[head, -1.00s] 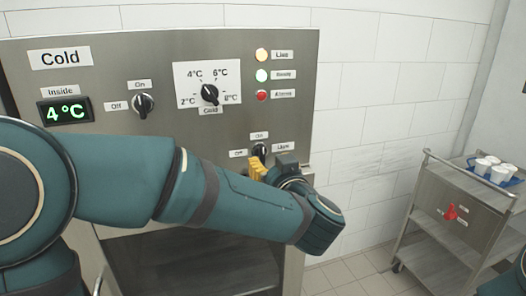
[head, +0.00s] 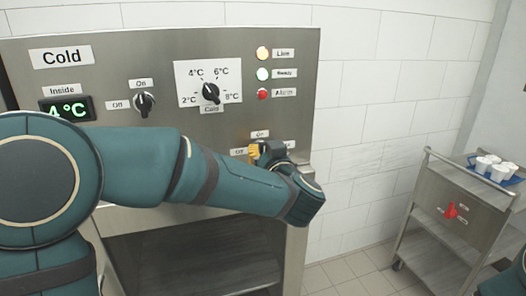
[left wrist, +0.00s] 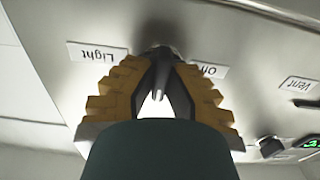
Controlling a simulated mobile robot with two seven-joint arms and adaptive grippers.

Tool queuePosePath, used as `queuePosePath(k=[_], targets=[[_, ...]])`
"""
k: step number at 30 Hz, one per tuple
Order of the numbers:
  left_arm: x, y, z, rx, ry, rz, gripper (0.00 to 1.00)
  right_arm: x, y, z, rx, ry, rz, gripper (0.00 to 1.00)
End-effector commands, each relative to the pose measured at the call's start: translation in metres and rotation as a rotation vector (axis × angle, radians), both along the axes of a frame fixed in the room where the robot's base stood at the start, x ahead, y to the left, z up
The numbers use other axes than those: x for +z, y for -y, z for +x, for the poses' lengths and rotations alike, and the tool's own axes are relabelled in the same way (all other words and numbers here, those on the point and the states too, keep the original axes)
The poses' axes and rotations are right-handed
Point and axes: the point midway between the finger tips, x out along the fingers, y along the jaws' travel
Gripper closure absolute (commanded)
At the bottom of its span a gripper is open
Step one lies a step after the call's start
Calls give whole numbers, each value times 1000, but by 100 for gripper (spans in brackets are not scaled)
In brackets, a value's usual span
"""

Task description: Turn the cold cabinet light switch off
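The cold cabinet's light switch, a small dark knob (left wrist: 160,52), sits on the steel panel between the upside-down Light label (left wrist: 97,52) and a second label, likely Off (left wrist: 208,71), in the left wrist view. In the head view my left gripper (head: 255,152) covers the switch, with the On label (head: 260,134) above and the Off label (head: 239,152) to its left. The gripper's yellow stepped fingers, also in the left wrist view (left wrist: 160,75), come to either side of the knob. Whether they press on it, and how the switch is turned, I cannot tell. My right gripper is out of view.
The cabinet panel also has an On/Off knob (head: 144,104), a temperature dial (head: 210,92) and lamps, with the red one (head: 263,93) lowest. A steel trolley (head: 465,215) with white cups (head: 487,165) on a blue tray stands at the right. Floor shows between them.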

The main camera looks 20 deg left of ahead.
Motion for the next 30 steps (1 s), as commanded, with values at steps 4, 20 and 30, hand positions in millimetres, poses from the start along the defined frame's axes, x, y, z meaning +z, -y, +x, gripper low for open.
queuePosePath(k=[4,20,30], targets=[[0,0,0,1,1,0,100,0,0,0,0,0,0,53],[-2,-1,0,1,106,-154,100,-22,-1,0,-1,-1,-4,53],[-3,-3,-1,2,284,-415,100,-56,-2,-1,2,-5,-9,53]])
